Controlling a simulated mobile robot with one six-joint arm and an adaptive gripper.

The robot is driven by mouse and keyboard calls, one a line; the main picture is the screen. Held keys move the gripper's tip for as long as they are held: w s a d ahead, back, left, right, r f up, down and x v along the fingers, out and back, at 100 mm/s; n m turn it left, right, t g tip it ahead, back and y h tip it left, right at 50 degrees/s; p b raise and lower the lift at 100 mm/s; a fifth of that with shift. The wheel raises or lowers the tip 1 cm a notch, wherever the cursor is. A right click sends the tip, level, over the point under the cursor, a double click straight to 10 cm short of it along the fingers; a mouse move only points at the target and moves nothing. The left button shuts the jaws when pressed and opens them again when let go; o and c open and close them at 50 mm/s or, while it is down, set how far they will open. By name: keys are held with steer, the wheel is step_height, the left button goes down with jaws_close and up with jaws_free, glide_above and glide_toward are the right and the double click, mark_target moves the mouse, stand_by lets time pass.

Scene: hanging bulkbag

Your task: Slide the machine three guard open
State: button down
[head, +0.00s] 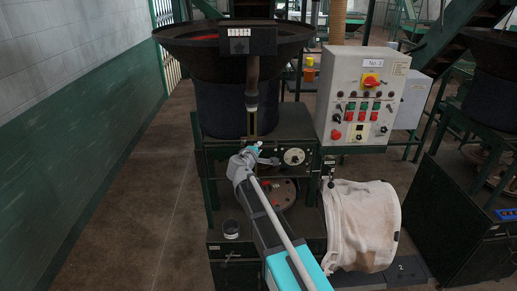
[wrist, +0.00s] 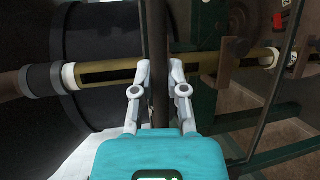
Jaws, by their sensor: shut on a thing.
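My gripper (head: 257,148) is at the front of the dark machine (head: 225,160), just below the big black drum (head: 222,105). In the wrist view, my gripper's two fingers (wrist: 160,72) stand on either side of a dark, narrow bar (wrist: 159,40) and are shut on it. A brass-coloured tube with dark slots (wrist: 110,72) runs across behind the bar; in the head view the tube (head: 253,122) hangs upright above my gripper. I cannot tell for sure which part is the machine three guard. My arm covers part of the machine's front.
Another dark machine (head: 480,190) is at right. The floor (head: 140,210) at left is clear.

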step_height(320, 180, up, 9)
steer(key=p, duration=0.8)
steer(key=shift+r, duration=0.2)
steer(key=c, duration=0.6)
jaws_free()
steer(key=shift+c, duration=0.2)
steer(key=shift+f, duration=0.2)
step_height(320, 180, down, 30)
steer(key=b, duration=3)
steer(key=shift+f, duration=0.1)
steer(key=shift+s, duration=0.1)
